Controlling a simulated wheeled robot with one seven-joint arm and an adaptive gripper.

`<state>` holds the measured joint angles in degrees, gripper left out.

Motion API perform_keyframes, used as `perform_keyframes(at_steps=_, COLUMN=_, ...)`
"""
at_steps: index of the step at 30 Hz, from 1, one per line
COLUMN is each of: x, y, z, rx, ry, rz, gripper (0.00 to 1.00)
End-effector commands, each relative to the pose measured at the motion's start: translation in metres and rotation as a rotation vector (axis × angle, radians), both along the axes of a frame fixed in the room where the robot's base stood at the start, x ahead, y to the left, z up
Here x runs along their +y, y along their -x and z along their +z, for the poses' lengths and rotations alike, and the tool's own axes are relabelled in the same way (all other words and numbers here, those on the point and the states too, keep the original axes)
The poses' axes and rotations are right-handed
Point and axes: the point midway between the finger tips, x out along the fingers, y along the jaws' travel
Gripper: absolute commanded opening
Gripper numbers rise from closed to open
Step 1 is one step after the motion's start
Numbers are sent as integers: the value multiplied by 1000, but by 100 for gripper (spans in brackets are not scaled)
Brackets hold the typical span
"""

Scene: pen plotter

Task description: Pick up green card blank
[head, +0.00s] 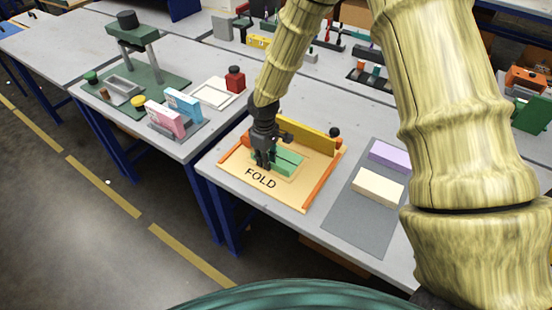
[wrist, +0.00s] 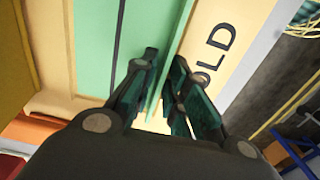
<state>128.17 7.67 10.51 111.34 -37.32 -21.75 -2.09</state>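The green card blank (head: 289,161) lies on the tan board marked FOLD (head: 233,172). It has a dark line across it and also shows in the wrist view (wrist: 92,45). My gripper (head: 263,165) is down at the card's left end in the head view. In the wrist view my gripper (wrist: 165,58) has its fingertips close together, on either side of a thin green edge of the card (wrist: 171,50). I cannot tell whether both fingers press on it. My gripper hides part of the card in the head view.
The board has orange side rails (head: 322,180) and a yellow bar (head: 308,137) with a black knob behind the card. A grey mat (head: 372,225) to the right holds purple (head: 389,155) and cream (head: 378,187) blocks. A green press (head: 140,42) stands on the left table.

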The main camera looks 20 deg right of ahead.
Motion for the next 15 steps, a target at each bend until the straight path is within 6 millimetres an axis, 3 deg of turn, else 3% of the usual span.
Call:
perform_keyframes(at_steps=5, x=0, y=0, z=0, rx=0, ry=0, rz=0, gripper=15)
perform_keyframes(at_steps=9, x=0, y=0, z=0, rx=0, ry=0, rz=0, gripper=0)
perform_keyframes(at_steps=15, x=0, y=0, z=0, rx=0, ry=0, rz=0, gripper=0)
